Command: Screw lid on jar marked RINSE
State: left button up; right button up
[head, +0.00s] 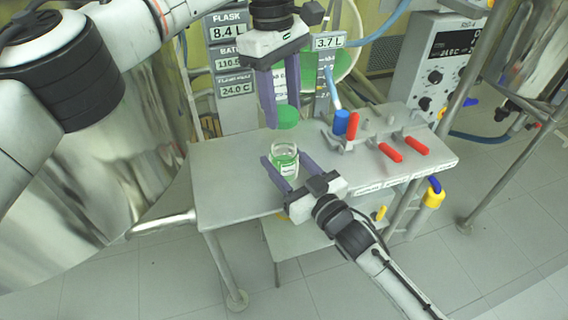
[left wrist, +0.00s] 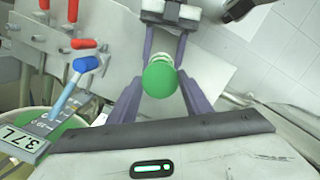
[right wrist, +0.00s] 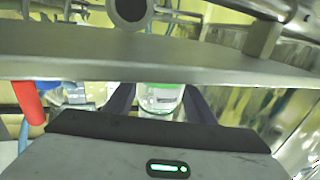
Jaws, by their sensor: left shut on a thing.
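The green lid (head: 287,117) is between the fingers of my left gripper (head: 288,108), which is shut on it. The lid is above the jar and apart from it in the head view. It also shows as a green disc in the left wrist view (left wrist: 160,79). The open-topped clear jar (head: 285,155) has green in its lower part and a white label too small to read. My right gripper (head: 286,166) has its fingers on both sides of the jar; whether they press on it I cannot tell. The jar also shows between them in the right wrist view (right wrist: 160,100).
The grey table (head: 235,190) has clear room left of the jar. Display panels stand behind, a control box (head: 440,65) at the back right. A large shiny vessel (head: 90,150) is at left.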

jog(key=c, duration=0.5)
pick_arm(q)
jog(key=shift+f, duration=2.5)
jog(key=shift+f, duration=0.9)
jog(key=shift+s+f, duration=0.1)
jog(key=shift+f, duration=0.45)
pick_arm(e)
grip_shut()
pick_arm(q)
jog(key=m, duration=0.5)
jog(key=m+y, duration=0.1)
jog(key=m, duration=0.3)
jog(key=shift+d+m+g, duration=0.1)
jog(key=shift+m+g, duration=0.2)
jog(key=shift+m, duration=0.1)
